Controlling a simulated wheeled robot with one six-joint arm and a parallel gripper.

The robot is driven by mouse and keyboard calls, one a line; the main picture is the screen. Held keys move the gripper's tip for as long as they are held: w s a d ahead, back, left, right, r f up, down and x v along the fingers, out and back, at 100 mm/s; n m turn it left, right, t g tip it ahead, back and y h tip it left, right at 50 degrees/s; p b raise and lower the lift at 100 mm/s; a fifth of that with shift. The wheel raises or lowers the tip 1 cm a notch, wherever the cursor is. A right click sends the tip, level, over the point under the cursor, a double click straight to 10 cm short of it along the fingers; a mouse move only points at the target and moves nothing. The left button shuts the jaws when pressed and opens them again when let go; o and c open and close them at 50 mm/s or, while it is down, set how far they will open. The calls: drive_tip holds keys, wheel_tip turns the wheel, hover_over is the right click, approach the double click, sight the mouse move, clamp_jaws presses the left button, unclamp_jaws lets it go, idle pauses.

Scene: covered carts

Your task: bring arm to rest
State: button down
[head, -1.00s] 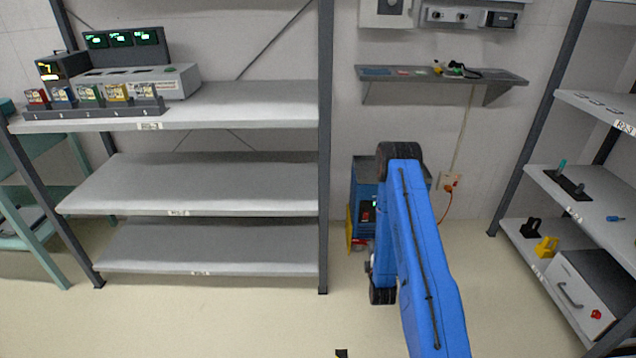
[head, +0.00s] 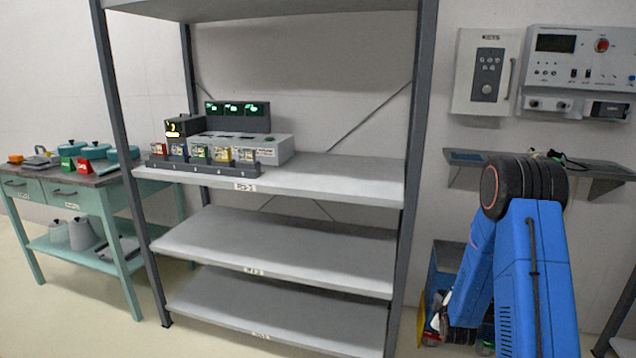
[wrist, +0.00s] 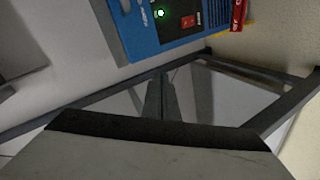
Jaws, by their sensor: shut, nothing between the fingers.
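My blue arm (head: 530,270) is folded at the right of the head view, its dark elbow joint (head: 523,187) in front of the wall ledge. In the wrist view my gripper (wrist: 160,80) shows as two dark fingers close together, with nothing between them. My gripper cannot be made out clearly in the head view, where the arm covers that area. A blue unit (wrist: 165,35) with a lit green lamp and a red switch is beyond the fingertips in the wrist view.
A grey shelf rack (head: 330,180) stands at the centre, holding a device with green displays (head: 240,148). A teal workbench (head: 85,190) is at left. A wall ledge (head: 465,158) and wall boxes (head: 487,72) are at right. The rack's lower shelves are bare.

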drive_tip(key=s+a+r+m+g+y, duration=0.1)
drive_tip(key=s+a+r+m+g, duration=0.15)
drive_tip(key=s+a+r, duration=0.5)
drive_tip(key=s+a+r+m+g+y, duration=0.1)
drive_tip(key=s+a+r+m+g, duration=0.15)
drive_tip(key=s+r, duration=0.95)
drive_tip(key=s+a+r+m+g, duration=0.1)
drive_tip(key=s+r+m, duration=0.1)
drive_tip(key=s, duration=0.8)
drive_tip(key=s+a+r+m+g, duration=0.1)
drive_tip(key=s+r, duration=0.4)
drive_tip(key=s, duration=0.5)
drive_tip(key=s+a+r+m+g, duration=0.1)
drive_tip(key=s+a+r+m, duration=0.1)
drive_tip(key=s, duration=0.8)
drive_tip(key=shift+a+r+m+y, duration=0.4)
drive_tip(key=shift+a+r, duration=0.15)
drive_tip(key=shift+r, duration=0.4)
drive_tip(key=shift+s, duration=0.1)
